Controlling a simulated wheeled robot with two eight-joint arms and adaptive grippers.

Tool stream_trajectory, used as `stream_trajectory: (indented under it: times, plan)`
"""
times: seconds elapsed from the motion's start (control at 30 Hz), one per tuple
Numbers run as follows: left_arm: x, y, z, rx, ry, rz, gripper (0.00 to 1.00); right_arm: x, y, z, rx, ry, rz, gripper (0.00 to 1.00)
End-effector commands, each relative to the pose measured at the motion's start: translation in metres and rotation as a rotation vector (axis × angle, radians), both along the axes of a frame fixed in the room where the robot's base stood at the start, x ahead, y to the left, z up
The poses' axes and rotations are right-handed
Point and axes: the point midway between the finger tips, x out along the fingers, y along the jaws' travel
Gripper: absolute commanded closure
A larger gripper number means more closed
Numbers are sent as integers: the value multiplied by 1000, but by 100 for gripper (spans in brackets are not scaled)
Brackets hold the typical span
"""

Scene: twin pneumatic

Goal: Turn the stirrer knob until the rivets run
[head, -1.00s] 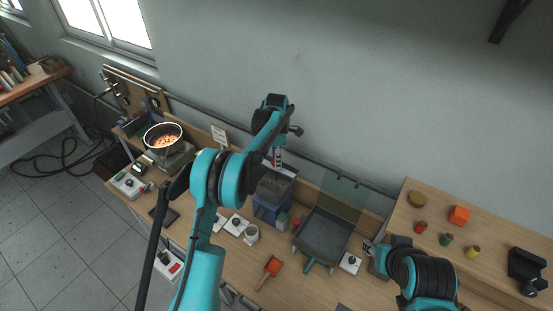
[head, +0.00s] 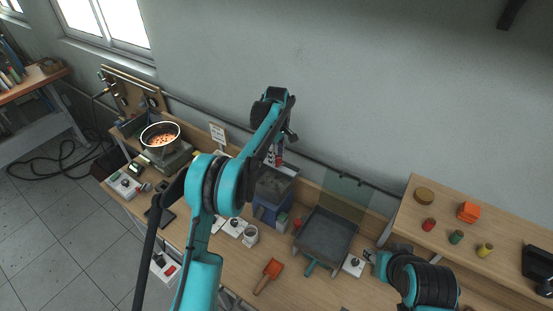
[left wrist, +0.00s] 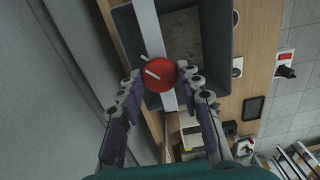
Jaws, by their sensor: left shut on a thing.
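In the left wrist view the round red stirrer knob (left wrist: 161,75) with a white pointer mark sits on a pale bar (left wrist: 147,25) across a grey open hopper (left wrist: 218,80). My left gripper (left wrist: 160,72) is shut on the knob, one fingertip at each side. In the head view my left gripper (head: 275,154) is above the blue hopper (head: 268,214); my arm partly hides that area and the knob is not clear. A pan (head: 160,126) holds small copper-orange bits (head: 163,139), perhaps rivets. My right gripper (head: 373,257) is low at the right, its fingers too small to read.
A raised shelf (head: 450,212) at right holds small coloured pieces.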

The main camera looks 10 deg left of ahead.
Motion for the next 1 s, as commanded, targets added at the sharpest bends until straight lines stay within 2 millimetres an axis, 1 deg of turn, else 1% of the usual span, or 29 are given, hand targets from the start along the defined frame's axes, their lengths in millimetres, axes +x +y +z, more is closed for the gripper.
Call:
stream_trajectory:
  times: [0.1, 0.4, 1.0]
  plan:
    - [1, 0, 0, 0, -3, -110, 94, 0, 0, -6, 0, 0, 0, 60]
    - [1, 0, 0, 0, -4, -395, 94, 0, 0, -14, 0, 0, 0, 60]
    - [1, 0, 1, 2, -4, -961, 94, 0, 0, -25, 0, 0, 0, 60]
